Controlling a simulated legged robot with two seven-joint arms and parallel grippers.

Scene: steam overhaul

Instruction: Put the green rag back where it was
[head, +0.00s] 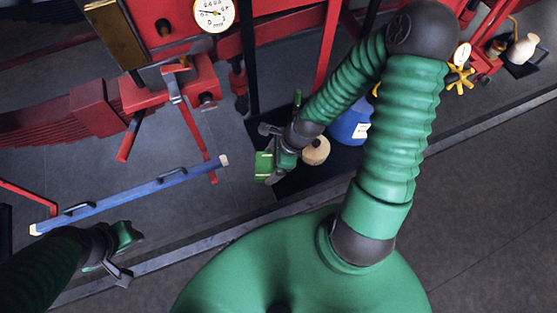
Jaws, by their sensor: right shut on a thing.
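My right gripper (267,156) hangs over the left edge of a black tray or mat (290,185), left of a round beige thing. It is shut on a small green piece (264,166), which looks like the green rag. The gripper hides part of it, and I cannot tell whether it touches the surface below. My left gripper (127,256) is at the lower left, below a blue bar. Whether its jaws are open is unclear.
A blue container (350,125) and the round beige thing (316,150) stand on the black mat. The blue bar (130,195) with dark handles lies at left. Red machinery with a vise-like red block (170,88) and a gauge (213,14) fills the back. Grey floor is clear between.

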